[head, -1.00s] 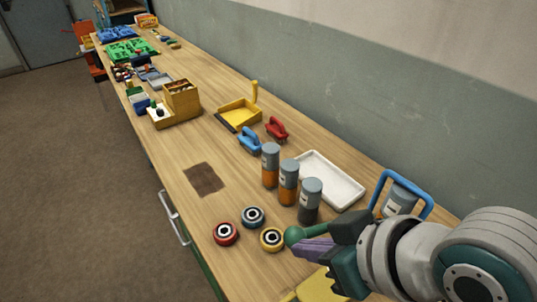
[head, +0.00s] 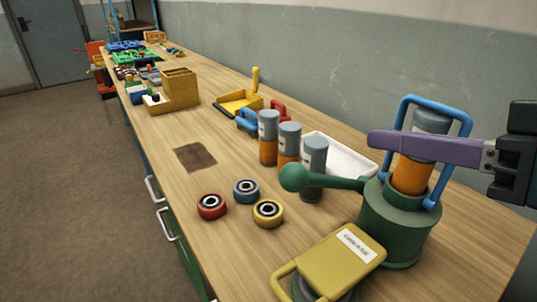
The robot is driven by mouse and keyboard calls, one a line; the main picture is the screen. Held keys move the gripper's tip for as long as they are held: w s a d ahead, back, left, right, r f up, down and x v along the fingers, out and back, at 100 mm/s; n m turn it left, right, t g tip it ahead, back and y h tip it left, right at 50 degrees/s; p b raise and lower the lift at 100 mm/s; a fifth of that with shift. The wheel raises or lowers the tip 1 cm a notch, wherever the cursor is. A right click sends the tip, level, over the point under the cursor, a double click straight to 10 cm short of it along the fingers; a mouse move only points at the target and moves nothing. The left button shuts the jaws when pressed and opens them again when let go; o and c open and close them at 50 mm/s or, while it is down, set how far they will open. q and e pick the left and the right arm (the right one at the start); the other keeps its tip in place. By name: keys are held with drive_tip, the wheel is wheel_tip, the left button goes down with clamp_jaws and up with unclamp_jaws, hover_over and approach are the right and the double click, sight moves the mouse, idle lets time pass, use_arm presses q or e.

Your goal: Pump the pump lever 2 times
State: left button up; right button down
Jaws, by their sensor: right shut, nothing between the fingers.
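The pump (head: 398,232) is a dark green cylinder on the right of the bench. Its green lever (head: 335,182) reaches left from the pump, nearly level, and ends in a round green knob (head: 293,178). A grey and orange canister (head: 412,176) stands in the pump's top inside a blue bail handle (head: 404,112). My right gripper (head: 372,140) is shut and empty. Its purple fingers point left across the canister in the picture, above and right of the knob, apart from it. My left gripper is out of view.
A yellow box with a label (head: 330,262) stands in front of the pump. Red (head: 211,206), blue (head: 246,190) and yellow (head: 268,213) rollers lie left of the lever. Several grey-topped canisters (head: 289,142) and a white tray (head: 352,158) stand behind it.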

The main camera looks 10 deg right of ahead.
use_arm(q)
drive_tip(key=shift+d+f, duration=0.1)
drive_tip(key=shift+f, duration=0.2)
use_arm(e)
drive_tip(key=shift+s+a+r, duration=0.1)
drive_tip(key=shift+s+r, duration=0.05)
drive_tip(key=w+a+f, duration=0.4)
drive_tip(key=w+f, duration=0.2)
drive_tip(key=w, duration=0.2)
drive_tip(key=shift+w+a+f, duration=0.25)
drive_tip(key=shift+f, duration=0.15)
